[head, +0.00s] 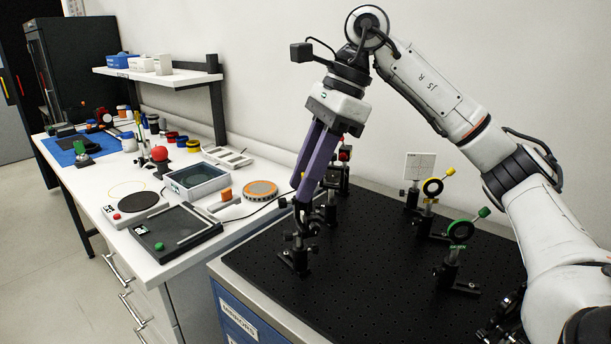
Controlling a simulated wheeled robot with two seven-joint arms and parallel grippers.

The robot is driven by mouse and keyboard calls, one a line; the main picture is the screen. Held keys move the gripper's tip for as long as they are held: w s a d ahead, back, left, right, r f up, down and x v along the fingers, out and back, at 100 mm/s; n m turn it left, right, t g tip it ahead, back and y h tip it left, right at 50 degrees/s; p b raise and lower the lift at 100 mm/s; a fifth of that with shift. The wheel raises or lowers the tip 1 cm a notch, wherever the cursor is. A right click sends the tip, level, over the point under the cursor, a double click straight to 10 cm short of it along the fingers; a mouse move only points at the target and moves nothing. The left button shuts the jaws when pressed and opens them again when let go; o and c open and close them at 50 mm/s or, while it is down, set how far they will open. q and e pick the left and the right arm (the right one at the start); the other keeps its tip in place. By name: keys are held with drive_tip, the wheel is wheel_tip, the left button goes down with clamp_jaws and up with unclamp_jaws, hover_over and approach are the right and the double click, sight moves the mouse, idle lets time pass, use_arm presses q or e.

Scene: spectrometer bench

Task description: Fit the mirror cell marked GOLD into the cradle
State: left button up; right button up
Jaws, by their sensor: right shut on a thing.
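My right gripper (300,198) has long purple fingers pointing down at the left part of the black breadboard (370,285). It is shut on a small dark part (284,203), mostly hidden by the fingers; I cannot read any marking on it. Just below stands a black post mount (298,243), perhaps the cradle; I cannot tell whether the held part touches it. No GOLD marking is legible. My left gripper is not in view.
A mount with a red part (345,153) stands close behind the fingers. A white target card (419,167) stands at the back. The white bench (190,212) at left carries trays and small parts. The front middle of the breadboard is clear.

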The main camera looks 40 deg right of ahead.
drive_tip(key=shift+f+b, duration=0.5)
drive_tip(key=shift+f, duration=0.25)
drive_tip(key=shift+r, duration=0.2)
drive_tip(key=shift+r+p, duration=0.6)
drive_tip(key=shift+p, duration=0.3)
drive_tip(key=shift+f, duration=0.15)
drive_tip(key=shift+f+b, duration=0.5)
drive_tip(key=shift+f, duration=0.15)
drive_tip(key=shift+r, duration=0.2)
drive_tip(key=shift+r+p, duration=0.6)
drive_tip(key=shift+p, duration=0.25)
